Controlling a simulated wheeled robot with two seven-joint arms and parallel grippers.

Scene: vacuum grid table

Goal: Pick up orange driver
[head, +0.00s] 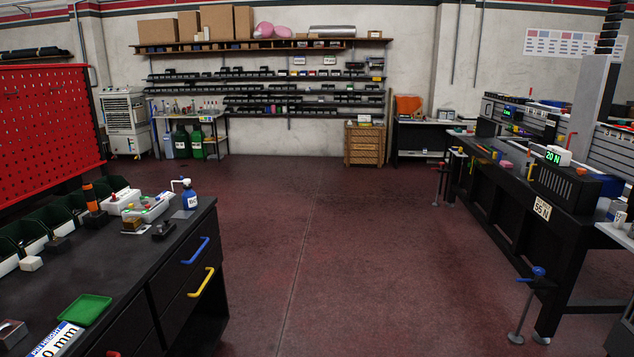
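An orange and black upright object (91,197) stands near the back of the dark workbench at the left, beside green bins. It may be the orange driver, but it is too small to tell. Several small coloured items, some orange or yellow, lie on the right workbench around a pinkish block (505,164); I cannot make out a driver among them. Neither of my grippers is in view.
The left workbench (125,262) has drawers with blue and yellow handles (201,283), a blue bottle (189,196) and a green tray (85,310). Open red floor (300,250) lies between it and the right workbench (500,195). Shelves line the back wall.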

